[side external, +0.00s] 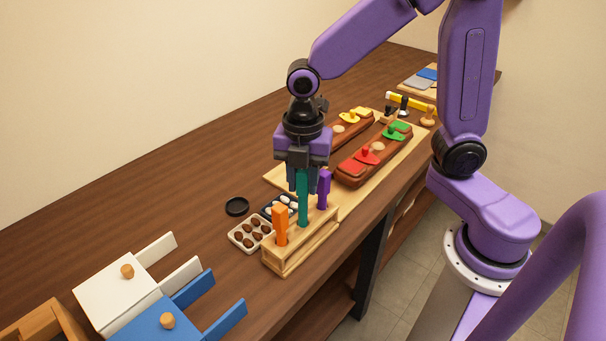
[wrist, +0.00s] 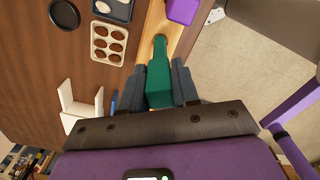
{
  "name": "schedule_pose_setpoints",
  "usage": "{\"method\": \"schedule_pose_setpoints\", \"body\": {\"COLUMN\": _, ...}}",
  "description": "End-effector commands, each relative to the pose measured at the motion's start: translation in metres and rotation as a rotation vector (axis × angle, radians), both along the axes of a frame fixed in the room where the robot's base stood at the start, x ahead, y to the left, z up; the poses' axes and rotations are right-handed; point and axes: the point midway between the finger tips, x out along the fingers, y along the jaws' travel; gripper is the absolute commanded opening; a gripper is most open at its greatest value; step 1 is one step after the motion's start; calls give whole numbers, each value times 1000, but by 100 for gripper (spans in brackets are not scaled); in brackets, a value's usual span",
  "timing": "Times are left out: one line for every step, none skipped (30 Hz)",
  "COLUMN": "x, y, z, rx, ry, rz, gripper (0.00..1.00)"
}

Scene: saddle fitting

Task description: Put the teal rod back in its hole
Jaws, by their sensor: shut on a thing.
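The teal rod (side external: 302,200) stands upright between the jaws of my gripper (side external: 303,183), which is shut on its upper part. In the wrist view the teal rod (wrist: 159,75) runs away from the camera between the two dark fingers. Its lower end is at the wooden rack (side external: 292,259), between the orange peg (side external: 281,225) and the purple peg (side external: 323,188). I cannot tell whether the rod's tip is inside the hole or just above it; the hole itself is hidden. The wooden rack (wrist: 186,41) also shows beyond the rod in the wrist view.
White (side external: 117,289) and blue drawer-like boxes stand front left. A wooden board (side external: 348,207) with red-brown long blocks lies behind. The table's edge is close on the right.

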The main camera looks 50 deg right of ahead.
Motion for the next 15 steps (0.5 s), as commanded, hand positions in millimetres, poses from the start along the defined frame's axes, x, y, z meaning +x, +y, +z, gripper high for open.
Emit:
{"method": "schedule_pose_setpoints", "body": {"x": 0, "y": 0, "z": -2, "rx": 0, "ry": 1, "rz": 0, "gripper": 8}}
{"method": "schedule_pose_setpoints", "body": {"x": 0, "y": 0, "z": -3, "rx": 0, "ry": 1, "rz": 0, "gripper": 8}}
{"method": "schedule_pose_setpoints", "body": {"x": 0, "y": 0, "z": -4, "rx": 0, "ry": 1, "rz": 0, "gripper": 8}}
{"method": "schedule_pose_setpoints", "body": {"x": 0, "y": 0, "z": -5, "rx": 0, "ry": 0, "rz": 0, "gripper": 8}}
{"method": "schedule_pose_setpoints", "body": {"x": 0, "y": 0, "z": -6, "rx": 0, "ry": 0, "rz": 0, "gripper": 8}}
{"method": "schedule_pose_setpoints", "body": {"x": 0, "y": 0, "z": -7, "rx": 0, "ry": 0, "rz": 0, "gripper": 8}}
{"method": "schedule_pose_setpoints", "body": {"x": 0, "y": 0, "z": -8, "rx": 0, "ry": 1, "rz": 0, "gripper": 8}}
{"method": "schedule_pose_setpoints", "body": {"x": 0, "y": 0, "z": -8, "rx": 0, "ry": 1, "rz": 0, "gripper": 8}}
{"method": "schedule_pose_setpoints", "body": {"x": 0, "y": 0, "z": -10, "rx": 0, "ry": 1, "rz": 0, "gripper": 8}}
{"method": "schedule_pose_setpoints", "body": {"x": 0, "y": 0, "z": -11, "rx": 0, "ry": 1, "rz": 0, "gripper": 8}}
{"method": "schedule_pose_setpoints", "body": {"x": 0, "y": 0, "z": -11, "rx": 0, "ry": 1, "rz": 0, "gripper": 8}}
{"method": "schedule_pose_setpoints", "body": {"x": 0, "y": 0, "z": -13, "rx": 0, "ry": 0, "rz": 0, "gripper": 8}}
{"method": "schedule_pose_setpoints", "body": {"x": 0, "y": 0, "z": -14, "rx": 0, "ry": 0, "rz": 0, "gripper": 8}}
{"method": "schedule_pose_setpoints", "body": {"x": 0, "y": 0, "z": -15, "rx": 0, "ry": 1, "rz": 0, "gripper": 8}}
{"method": "schedule_pose_setpoints", "body": {"x": 0, "y": 0, "z": -16, "rx": 0, "ry": 1, "rz": 0, "gripper": 8}}
